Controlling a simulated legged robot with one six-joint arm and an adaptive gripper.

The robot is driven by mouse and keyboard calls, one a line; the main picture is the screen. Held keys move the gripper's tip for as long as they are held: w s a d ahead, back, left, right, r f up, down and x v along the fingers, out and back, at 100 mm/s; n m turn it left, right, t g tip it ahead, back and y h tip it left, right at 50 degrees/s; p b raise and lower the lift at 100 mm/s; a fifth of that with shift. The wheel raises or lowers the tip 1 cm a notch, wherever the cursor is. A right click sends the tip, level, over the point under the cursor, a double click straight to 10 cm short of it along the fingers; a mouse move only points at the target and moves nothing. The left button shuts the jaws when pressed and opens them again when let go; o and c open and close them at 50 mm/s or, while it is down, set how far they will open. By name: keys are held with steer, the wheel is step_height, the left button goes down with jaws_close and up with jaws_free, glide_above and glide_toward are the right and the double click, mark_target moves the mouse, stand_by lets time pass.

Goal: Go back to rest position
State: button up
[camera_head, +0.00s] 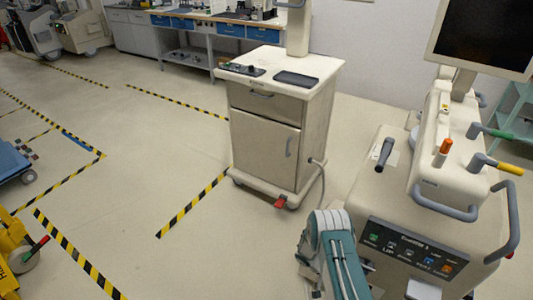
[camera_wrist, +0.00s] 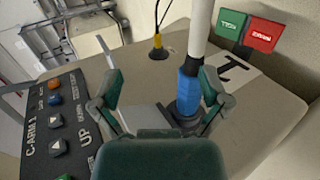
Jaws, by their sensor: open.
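My gripper (camera_wrist: 160,84) is open in the wrist view, with one green finger on each side. A lever with a blue collar (camera_wrist: 188,90) and a white shaft stands near the right finger. I cannot tell whether they touch. The beige machine top (camera_wrist: 255,95) lies beneath, with a T-shaped mark on a white label. In the head view, my teal and white arm (camera_head: 335,250) is at the bottom, in front of the beige machine (camera_head: 375,205). My gripper cannot be made out there.
The machine's dark control panel (camera_head: 415,250) also shows in the wrist view (camera_wrist: 60,125). Orange (camera_head: 444,146), green and yellow-tipped handles stick out above it. Striped floor tape and open floor lie left.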

steer(key=w+a+r+t+y, duration=0.1)
steer(key=w+r, duration=0.2)
steer(key=r, duration=0.6)
steer(key=w+a+r+y, duration=0.1)
steer(key=w+r, duration=0.2)
steer(key=r, duration=0.5)
steer(key=s+a+r+n+t+y, duration=0.1)
steer(key=a+r+t+y, duration=0.1)
steer(key=r, duration=0.8)
steer(key=s+a+r+t+y, duration=0.1)
steer(key=a+r, duration=0.1)
steer(key=r, duration=0.8)
steer(key=s+a+r+n+t+y, duration=0.25)
steer(key=s+r, duration=0.65)
steer(key=r, duration=0.5)
steer(key=s+a+r+n+t+y, duration=0.1)
steer(key=s+a+r+t, duration=0.1)
steer(key=s, duration=0.4)
steer(key=s+a+r+n+t+y, duration=0.1)
steer(key=s+a+r+t, duration=0.1)
steer(key=s, duration=0.5)
steer(key=shift+a+r+n+t, duration=0.25)
steer(key=shift+r+n+t, duration=0.1)
steer(key=shift+r+t, duration=0.25)
steer(key=shift+y, duration=0.25)
